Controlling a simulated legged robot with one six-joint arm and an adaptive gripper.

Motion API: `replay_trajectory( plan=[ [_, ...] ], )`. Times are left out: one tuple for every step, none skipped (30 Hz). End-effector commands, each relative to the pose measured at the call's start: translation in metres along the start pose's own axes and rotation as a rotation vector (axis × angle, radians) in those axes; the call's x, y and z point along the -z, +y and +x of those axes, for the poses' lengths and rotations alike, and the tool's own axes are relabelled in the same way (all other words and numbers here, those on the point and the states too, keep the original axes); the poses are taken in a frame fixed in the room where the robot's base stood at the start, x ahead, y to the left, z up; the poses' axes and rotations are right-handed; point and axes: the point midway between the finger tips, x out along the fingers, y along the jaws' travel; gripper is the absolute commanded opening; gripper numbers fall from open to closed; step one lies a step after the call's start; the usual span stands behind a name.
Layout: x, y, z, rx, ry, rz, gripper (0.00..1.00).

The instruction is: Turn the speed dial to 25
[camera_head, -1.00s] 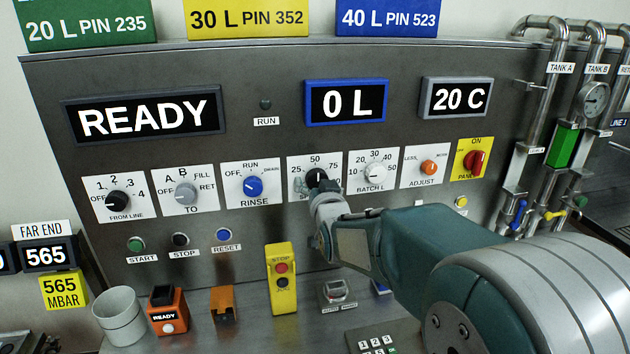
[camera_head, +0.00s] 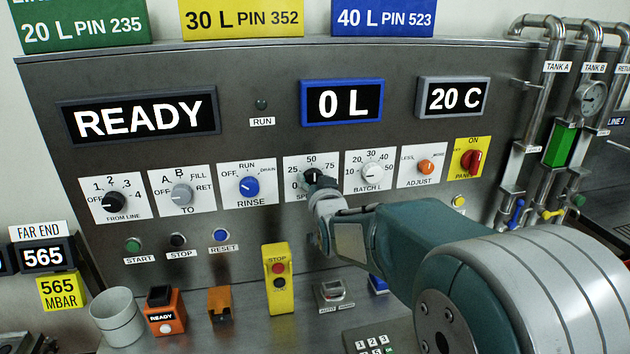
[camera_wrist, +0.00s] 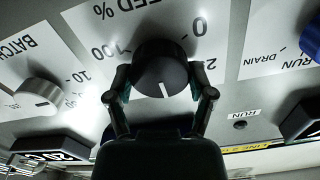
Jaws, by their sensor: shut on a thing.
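The speed dial (camera_head: 313,176) is a black knob on a white plate, with marks from 0 to 100 around it. In the wrist view, which is upside down, the dial (camera_wrist: 158,66) fills the middle. Its white pointer line points down there, away from the 0 and toward the part of the scale hidden by my gripper. In the head view it points roughly up toward 50. My gripper (camera_wrist: 160,92) is shut on the dial, one finger on each side. In the head view my gripper (camera_head: 316,194) covers the plate's lower part.
The blue rinse knob (camera_head: 250,186) is left of the dial and the white batch knob (camera_head: 373,172) is close on its right. A yellow stop box (camera_head: 279,278) stands on the shelf below. The displays read READY (camera_head: 145,116), 0 L and 20 C.

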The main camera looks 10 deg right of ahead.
Motion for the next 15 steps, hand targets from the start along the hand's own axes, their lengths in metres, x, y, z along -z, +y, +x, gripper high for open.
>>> replay_trajectory(
  plan=[
    [-0.0012, 0.0002, 0.0002, -0.001, -0.003, -0.008, 0.22],
    [-0.0013, 0.0003, 0.0002, -0.001, -0.003, -0.015, 0.22],
    [-0.0013, 0.0003, 0.0002, -0.001, -0.003, -0.026, 0.22],
    [-0.0014, 0.0003, 0.0002, -0.001, -0.004, -0.036, 0.22],
    [-0.0014, 0.0002, 0.0002, -0.001, -0.004, -0.049, 0.22],
    [-0.0014, 0.0002, 0.0002, -0.001, -0.004, -0.067, 0.22],
    [-0.0015, 0.0001, 0.0002, -0.001, -0.004, -0.084, 0.22],
    [-0.0016, 0.0001, 0.0002, -0.001, -0.004, -0.101, 0.22],
    [-0.0016, -0.0001, 0.0002, -0.001, -0.004, -0.127, 0.22],
    [-0.0017, -0.0002, 0.0002, -0.001, -0.004, -0.15, 0.22],
    [-0.0017, -0.0003, 0.0002, -0.001, -0.004, -0.173, 0.22],
    [-0.0018, -0.0004, 0.0001, -0.001, -0.004, -0.206, 0.22],
    [-0.0019, -0.0006, 0.0001, -0.001, -0.005, -0.231, 0.22],
    [-0.0019, -0.0007, 0.0001, -0.001, -0.005, -0.258, 0.22],
    [-0.002, -0.0009, 0.0001, 0.0, -0.005, -0.295, 0.22]
  ],
)
